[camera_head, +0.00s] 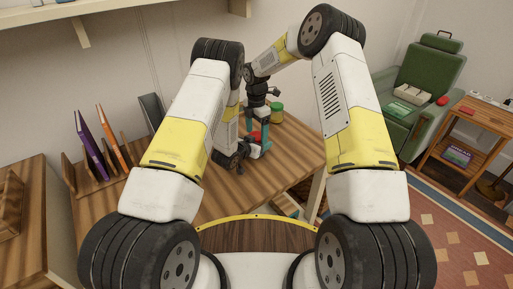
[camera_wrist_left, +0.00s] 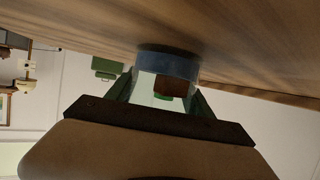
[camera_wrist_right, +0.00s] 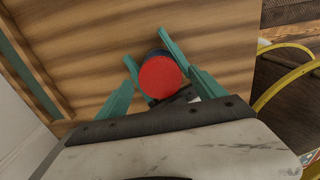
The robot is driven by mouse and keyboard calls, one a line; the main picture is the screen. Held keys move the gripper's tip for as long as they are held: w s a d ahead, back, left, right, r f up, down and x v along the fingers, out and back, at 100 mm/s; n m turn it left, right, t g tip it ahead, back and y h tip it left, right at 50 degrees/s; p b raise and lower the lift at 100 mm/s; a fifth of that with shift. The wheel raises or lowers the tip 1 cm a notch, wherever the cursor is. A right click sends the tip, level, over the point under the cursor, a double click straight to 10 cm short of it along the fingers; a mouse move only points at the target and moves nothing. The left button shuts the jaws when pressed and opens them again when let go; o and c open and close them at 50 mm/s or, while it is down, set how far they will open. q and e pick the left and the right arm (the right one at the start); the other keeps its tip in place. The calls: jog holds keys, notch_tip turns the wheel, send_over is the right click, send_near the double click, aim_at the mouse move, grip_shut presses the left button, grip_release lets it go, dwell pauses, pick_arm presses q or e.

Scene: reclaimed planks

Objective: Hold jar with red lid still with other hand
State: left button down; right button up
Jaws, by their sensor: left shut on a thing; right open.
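The jar with the red lid (camera_wrist_right: 160,76) stands on the wooden table; in the head view its red lid (camera_head: 253,138) is partly hidden by my grippers. My left gripper (camera_wrist_left: 165,82) is shut on the jar's body from the side, low over the table. The jar shows as clear glass with a blue band (camera_wrist_left: 168,64) in the left wrist view. My right gripper (camera_head: 263,130) points down from above. Its teal fingers are open on either side of the red lid, and I cannot tell whether they touch it.
A jar with a green lid (camera_head: 277,112) stands just behind my right gripper. A wooden rack (camera_head: 92,172) with a purple and an orange book is at the table's left. The table top (camera_head: 296,150) is clear at right. A green armchair (camera_head: 424,83) stands beyond.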

notch_tip(320, 180, up, 4)
jog(key=shift+r, duration=0.2)
jog(key=shift+s, duration=0.1)
jog(key=shift+c, duration=0.5)
jog(key=shift+s+a+n, duration=0.1)
jog(key=shift+n, duration=0.4)
jog(key=shift+s+r+n, duration=0.1)
jog(key=shift+r+n, duration=0.1)
jog(key=shift+n, duration=0.2)
jog(key=shift+a+r+n, duration=0.1)
jog(key=shift+r+n, duration=0.25)
jog(key=shift+n, duration=0.15)
jog(key=shift+w+d+r+n, duration=0.1)
jog(key=shift+w+r+n, duration=0.05)
jog(key=shift+r+n, duration=0.35)
jog(key=shift+w+d+r+n, duration=0.1)
jog(key=shift+w+r+n, duration=0.05)
jog(key=shift+r+n, duration=0.3)
jog(key=shift+f, duration=0.1)
jog(key=shift+f, duration=3.95)
